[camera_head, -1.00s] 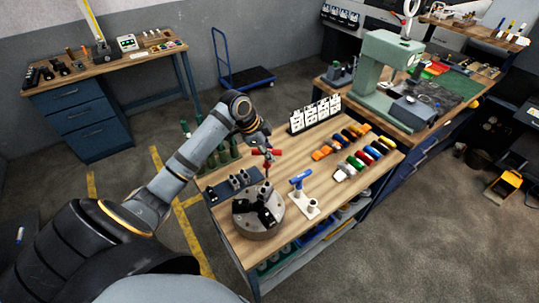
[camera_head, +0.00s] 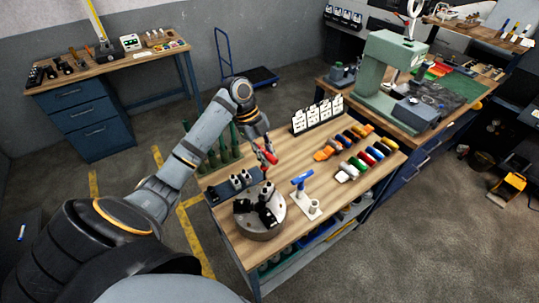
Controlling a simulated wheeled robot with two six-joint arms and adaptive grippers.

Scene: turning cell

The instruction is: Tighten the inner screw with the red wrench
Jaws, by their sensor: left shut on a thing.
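My left gripper (camera_head: 264,147) is shut on the red wrench (camera_head: 268,154), gripping it by its red handle above the back of the chuck. The handle looks slanted, and its shaft points down toward the chuck. The round grey chuck (camera_head: 258,229) with black jaws lies on the front part of the wooden workbench (camera_head: 240,241). The inner screw is too small to make out, and I cannot tell whether the wrench tip sits in it. A blue wrench (camera_head: 301,180) stands in a white holder (camera_head: 308,207) right of the chuck. My right gripper is not in view.
A dark block with grey pegs (camera_head: 239,181) lies just behind the chuck. Green bottle-like things (camera_head: 222,148) stand at the bench's left back edge. A white rack (camera_head: 318,115) and rows of coloured items (camera_head: 365,152) fill the back right. Bare wood lies right of the holder.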

